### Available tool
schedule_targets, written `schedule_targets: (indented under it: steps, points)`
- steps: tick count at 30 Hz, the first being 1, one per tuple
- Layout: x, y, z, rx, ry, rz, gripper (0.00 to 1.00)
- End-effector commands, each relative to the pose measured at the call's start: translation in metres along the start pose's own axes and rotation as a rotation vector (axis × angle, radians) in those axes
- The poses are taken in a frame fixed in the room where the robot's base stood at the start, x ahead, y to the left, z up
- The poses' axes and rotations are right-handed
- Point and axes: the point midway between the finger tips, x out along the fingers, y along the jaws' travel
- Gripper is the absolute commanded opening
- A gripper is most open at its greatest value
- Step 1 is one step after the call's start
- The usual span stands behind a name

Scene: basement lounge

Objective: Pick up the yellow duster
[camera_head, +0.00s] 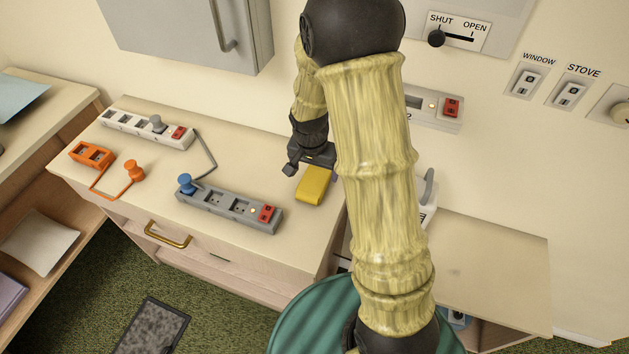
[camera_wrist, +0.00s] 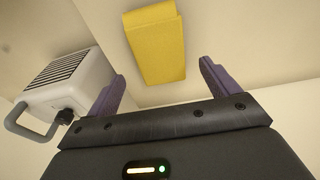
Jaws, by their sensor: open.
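The yellow duster (camera_head: 314,185) lies on the right part of the wooden counter top, near its right edge. It is a small yellow block, partly close to my arm in the head view. My gripper (camera_head: 304,162) is just behind and above it, pointing down. In the wrist view the duster (camera_wrist: 155,46) is ahead of my gripper (camera_wrist: 162,88), roughly centred between the two purple fingers. The fingers are spread apart with nothing between them. They do not appear to touch the duster.
A grey power strip (camera_head: 229,205) with a blue plug lies left of the duster. A white strip (camera_head: 147,128) and an orange socket (camera_head: 92,155) lie farther left. A light grey handled device (camera_wrist: 70,82) stands left in the wrist view. A green round object (camera_head: 318,318) stands below.

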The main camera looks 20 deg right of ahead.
Motion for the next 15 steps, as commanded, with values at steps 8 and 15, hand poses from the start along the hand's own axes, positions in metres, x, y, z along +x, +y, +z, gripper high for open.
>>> schedule_targets:
  steps: [8, 15]
  points:
    - [0.035, -0.001, 0.003, -0.001, -0.004, 0.003, 0.87]
    - [0.048, -0.002, 0.002, 0.0, -0.001, 0.0, 0.87]
